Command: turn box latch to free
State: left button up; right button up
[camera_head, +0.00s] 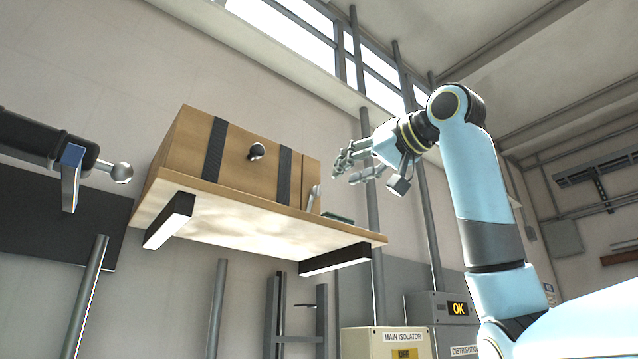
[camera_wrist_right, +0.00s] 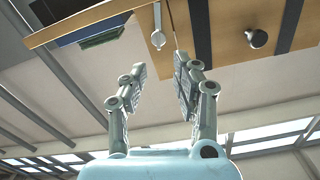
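The wooden box (camera_head: 245,178) sits on a wall shelf. Its front carries two dark straps and a round metal knob (camera_head: 256,151). A pale metal latch lever (camera_head: 313,198) is near the box's right end, roughly upright and slightly tilted. The right wrist view shows the latch (camera_wrist_right: 158,28) ahead of the fingers and the knob (camera_wrist_right: 257,38) to its right. My right gripper (camera_head: 346,168) is open and empty, to the right of the box and above the latch, apart from both. Its two fingers (camera_wrist_right: 160,72) stand apart in the wrist view. My left gripper is not in view.
The shelf (camera_head: 235,220) rests on dark brackets. A small green item (camera_head: 338,216) lies on it right of the box. A dark cylinder with a ball end (camera_head: 121,172) and blue lever (camera_head: 71,178) juts in at left. Vertical pipes (camera_head: 371,190) stand behind my right gripper.

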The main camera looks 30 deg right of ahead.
aim_at(320, 189)
jog(key=w+p, duration=0.1)
jog(key=w, duration=0.2)
jog(key=w+p, duration=0.2)
jog(key=w, duration=0.2)
jog(key=shift+w+a+r, duration=0.15)
jog(key=shift+w, duration=0.3)
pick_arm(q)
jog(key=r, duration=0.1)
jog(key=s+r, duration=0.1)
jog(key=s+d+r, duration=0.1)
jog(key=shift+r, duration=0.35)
pick_arm(e)
jog(key=shift+w, duration=0.15)
jog(key=shift+c, duration=1.5)
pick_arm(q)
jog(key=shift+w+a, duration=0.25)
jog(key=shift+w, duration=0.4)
pick_arm(e)
grip_shut()
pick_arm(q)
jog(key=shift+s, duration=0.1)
